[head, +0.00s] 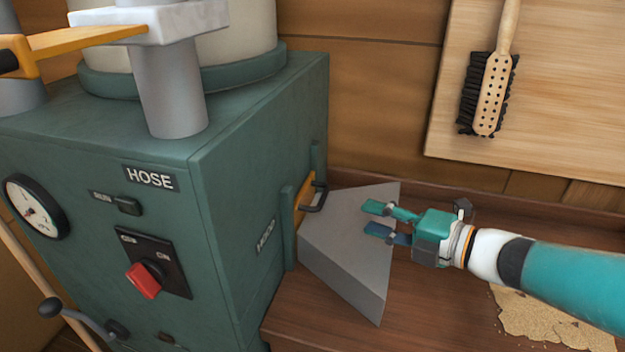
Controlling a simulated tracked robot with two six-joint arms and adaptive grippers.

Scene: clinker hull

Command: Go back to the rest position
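My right gripper (372,220) comes in from the right on a teal arm. Its two fingers are parted with a gap between them, and nothing shows between them. It hovers over or in front of a grey wedge-shaped block (345,245) beside the green machine; I cannot tell whether it touches the block. A dark handle (318,195) on a yellow-orange plate sits on the machine's right side, to the left of the fingertips. My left gripper is not in view.
The green machine (225,200) labelled HOSE, with a gauge (36,207) and red knob (143,280), fills the left. A brush (491,92) hangs on a wooden board (570,100). A tan patch (535,318) lies on the brown bench (430,300) under my arm.

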